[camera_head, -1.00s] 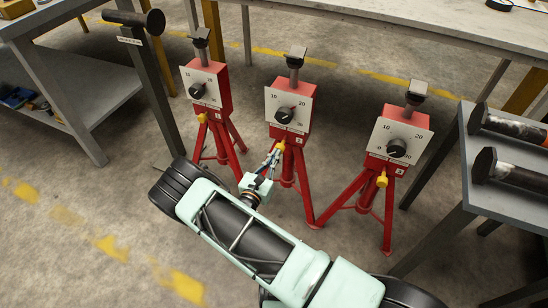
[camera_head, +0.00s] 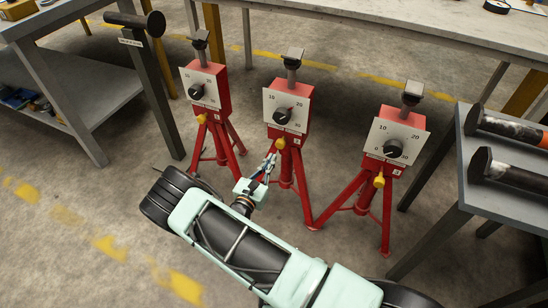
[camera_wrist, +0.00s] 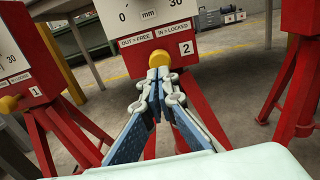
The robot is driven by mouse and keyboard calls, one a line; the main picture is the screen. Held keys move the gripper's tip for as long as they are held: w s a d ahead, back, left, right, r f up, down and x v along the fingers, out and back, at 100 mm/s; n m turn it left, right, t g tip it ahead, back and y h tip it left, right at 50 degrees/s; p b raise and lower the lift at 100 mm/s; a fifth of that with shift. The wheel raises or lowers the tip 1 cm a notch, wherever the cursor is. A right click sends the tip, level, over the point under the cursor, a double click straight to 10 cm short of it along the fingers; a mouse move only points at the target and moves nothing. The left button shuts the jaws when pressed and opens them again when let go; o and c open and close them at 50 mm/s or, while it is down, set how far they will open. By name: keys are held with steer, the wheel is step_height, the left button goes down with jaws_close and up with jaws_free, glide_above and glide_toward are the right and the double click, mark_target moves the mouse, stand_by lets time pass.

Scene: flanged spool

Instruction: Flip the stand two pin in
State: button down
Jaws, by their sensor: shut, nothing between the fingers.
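Stand two is the middle red tripod stand (camera_head: 287,105), with a white dial plate and black pointer. In the wrist view its plate (camera_wrist: 195,46) carries the number 2 and the words "OUT = FREE, IN = LOCKED". Its yellow pin (camera_head: 281,143) sticks out below the plate, and its knob also shows in the wrist view (camera_wrist: 159,58). How deep the pin sits I cannot tell. My gripper (camera_head: 270,159) is shut and empty, just in front of and below the knob. In the wrist view the fingertips (camera_wrist: 163,76) overlap the knob's lower edge; contact is unclear.
Stand one (camera_head: 206,90) is left and a third red stand (camera_head: 395,140) right, each with a yellow pin. A grey table (camera_head: 470,190) at right holds dark flanged bars. A post with a flanged bar (camera_head: 135,20) stands at left. Open floor lies in front.

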steer(key=p+v, duration=0.1)
steer(key=v, duration=0.8)
steer(key=shift+p, duration=0.35)
